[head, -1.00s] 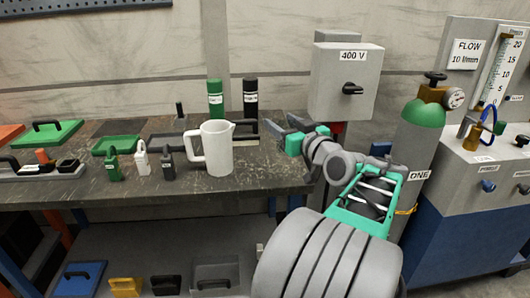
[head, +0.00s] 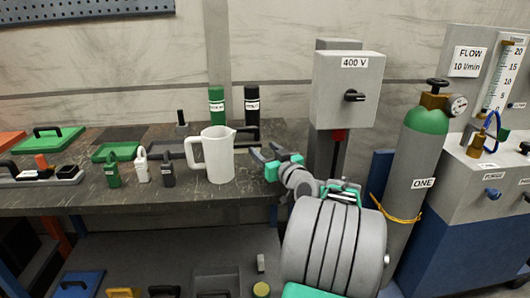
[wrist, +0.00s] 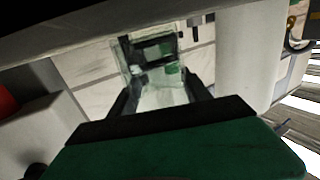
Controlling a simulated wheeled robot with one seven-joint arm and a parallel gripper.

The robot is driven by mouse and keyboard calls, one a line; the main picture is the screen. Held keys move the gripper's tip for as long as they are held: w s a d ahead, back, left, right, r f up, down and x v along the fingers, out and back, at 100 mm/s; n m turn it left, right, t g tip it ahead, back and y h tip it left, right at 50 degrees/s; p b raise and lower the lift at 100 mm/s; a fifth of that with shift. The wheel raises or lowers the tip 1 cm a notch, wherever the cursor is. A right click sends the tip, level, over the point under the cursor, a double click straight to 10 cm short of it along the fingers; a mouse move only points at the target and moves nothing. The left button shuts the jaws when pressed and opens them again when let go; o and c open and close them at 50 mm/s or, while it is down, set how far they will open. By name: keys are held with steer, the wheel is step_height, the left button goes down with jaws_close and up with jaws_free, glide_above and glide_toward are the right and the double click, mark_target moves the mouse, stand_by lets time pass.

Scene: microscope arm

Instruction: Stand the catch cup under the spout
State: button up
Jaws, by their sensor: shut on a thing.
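My gripper (head: 264,153) is beside the right end of the dark bench top, to the right of a white jug (head: 219,160). In the wrist view its two dark fingers (wrist: 160,92) are closed on a clear, see-through vessel (wrist: 150,75), which looks like the catch cup. The cup is hard to make out in the head view, and its base is hidden. The jug stands upright with its handle to the left and its pouring lip to the right, towards my gripper. I cannot tell whether any other spout is in view.
A grey 400 V box (head: 345,90) stands behind my arm. A gas cylinder (head: 410,165) and the flow panel (head: 480,180) are at the right. The bench front right is clear.

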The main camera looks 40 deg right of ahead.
steer(key=o, duration=1.3)
steer(key=shift+f, duration=0.15)
steer(key=shift+o, duration=0.2)
steer(key=shift+r+p, duration=0.25)
steer(key=shift+p, duration=0.45)
steer(key=shift+o, duration=0.3)
steer(key=v, duration=0.7)
steer(key=shift+s+a+f+b, duration=0.15)
steer(key=shift+s+f+b, duration=0.15)
steer(key=shift+f+b, duration=0.05)
steer(key=s, duration=0.1)
steer(key=s+f+b, duration=0.2)
steer(key=s, duration=0.1)
steer(key=shift+s+a, duration=0.15)
steer(key=shift+a, duration=0.2)
steer(key=x, duration=0.7)
steer(key=shift+w+f, duration=0.15)
steer(key=shift+w, duration=0.15)
